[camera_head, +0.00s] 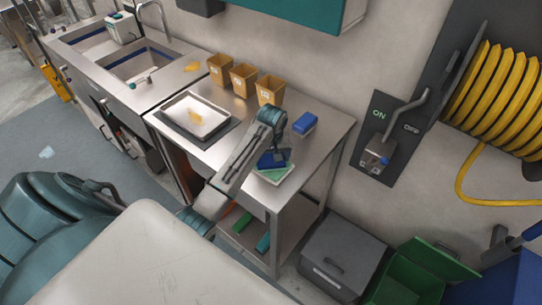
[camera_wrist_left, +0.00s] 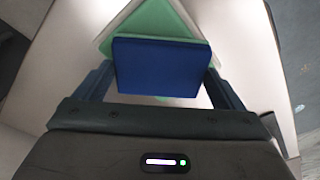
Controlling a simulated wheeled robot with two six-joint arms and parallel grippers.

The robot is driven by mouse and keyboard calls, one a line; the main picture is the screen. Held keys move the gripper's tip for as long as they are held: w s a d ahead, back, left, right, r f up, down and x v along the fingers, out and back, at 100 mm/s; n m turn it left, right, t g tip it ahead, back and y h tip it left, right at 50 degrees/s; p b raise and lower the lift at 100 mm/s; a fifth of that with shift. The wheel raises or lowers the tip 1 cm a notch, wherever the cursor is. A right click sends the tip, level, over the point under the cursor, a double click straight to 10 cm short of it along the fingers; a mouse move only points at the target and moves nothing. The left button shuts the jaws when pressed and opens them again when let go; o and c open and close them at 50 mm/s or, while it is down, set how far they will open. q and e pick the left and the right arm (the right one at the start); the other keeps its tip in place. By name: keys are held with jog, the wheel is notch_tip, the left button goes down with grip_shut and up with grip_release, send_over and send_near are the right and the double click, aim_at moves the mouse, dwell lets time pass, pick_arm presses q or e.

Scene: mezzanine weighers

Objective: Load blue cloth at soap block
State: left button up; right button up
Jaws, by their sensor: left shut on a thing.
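My left gripper (camera_head: 271,154) is above the near right part of the steel table, shut on a flat blue cloth (camera_head: 267,162). In the left wrist view the blue cloth (camera_wrist_left: 160,68) is a folded rectangle between the two fingers. Beneath it, a green cloth (camera_wrist_left: 160,18) lies on a white tray; the tray's rim (camera_head: 284,178) shows in the head view. I cannot tell whether the blue cloth touches the green one. A blue block (camera_head: 305,123), perhaps the soap block, sits farther back on the table. My right gripper is not in view.
Three tan bins (camera_head: 243,80) stand along the table's back edge. A sink (camera_head: 142,64) adjoins the table. A grey box (camera_head: 341,257) and green bin (camera_head: 408,278) stand at lower right.

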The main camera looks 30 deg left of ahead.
aim_at(271, 159)
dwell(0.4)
pick_arm(q)
jog(key=shift+r, duration=3.5)
